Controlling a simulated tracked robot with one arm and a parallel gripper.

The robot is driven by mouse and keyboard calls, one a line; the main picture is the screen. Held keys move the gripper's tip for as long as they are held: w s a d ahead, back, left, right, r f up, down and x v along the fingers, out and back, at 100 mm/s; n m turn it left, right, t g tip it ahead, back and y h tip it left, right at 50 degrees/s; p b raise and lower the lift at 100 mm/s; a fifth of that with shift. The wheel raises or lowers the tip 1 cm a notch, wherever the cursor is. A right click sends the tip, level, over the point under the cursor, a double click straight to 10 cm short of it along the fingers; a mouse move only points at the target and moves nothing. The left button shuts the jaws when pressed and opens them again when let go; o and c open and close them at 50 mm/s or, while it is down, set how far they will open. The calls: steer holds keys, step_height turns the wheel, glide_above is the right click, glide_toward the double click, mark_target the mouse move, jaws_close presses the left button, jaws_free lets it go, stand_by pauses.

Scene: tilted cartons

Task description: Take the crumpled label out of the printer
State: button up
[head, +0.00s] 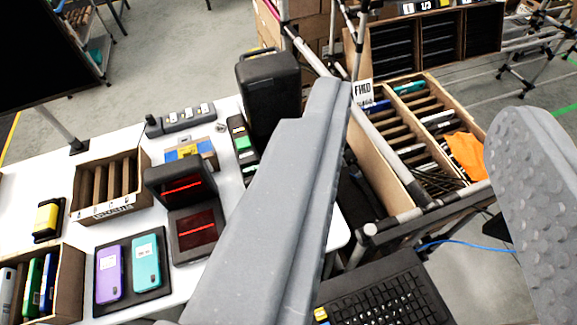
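A tall dark box-shaped device (268,95) stands at the back right of the white table; it may be the printer, but I cannot tell for sure. I see no crumpled label; my near finger covers part of the view beside the device. My gripper (428,108) is open, with one long grey finger crossing the middle of the view and the other, with a bumpy pad, at the right edge. Nothing is held between the fingers. The fingers appear in front of the table and the cartons.
The white table (120,150) holds a black scanner (180,185) with red lines, purple (109,273) and teal (146,260) handheld devices, and small cartons. At right, a tilted divided carton (448,88) holds an orange cloth (466,154). A keyboard (385,300) lies at the bottom.

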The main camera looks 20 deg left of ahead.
steer(key=w+d+f+n+b, duration=0.3)
steer(key=w+f, duration=1.7)
steer(key=f, duration=0.4)
steer(key=a+f+n+g+y+b, duration=0.15)
steer(key=a+f+y, duration=0.3)
steer(key=f, duration=1.05)
steer(key=a+f+n+g+y+b, duration=0.1)
steer(key=a+f+n+g+y, duration=0.35)
steer(key=f, duration=1.05)
steer(key=w+a+f, duration=0.1)
steer(key=w+a, duration=0.1)
steer(key=w, duration=0.1)
steer(key=w+a+f+m+t+h+b, duration=0.1)
steer(key=w+a+f, duration=0.1)
steer(key=w+a, duration=0.1)
steer(key=w+a+f+m+b, duration=0.1)
steer(key=w+a+f, duration=0.1)
steer(key=w+a, duration=0.1)
steer(key=shift+w+a+f+t+h, duration=0.15)
steer(key=shift+w+t+h, duration=0.15)
steer(key=shift+t+h, duration=0.1)
steer(key=c, duration=0.6)
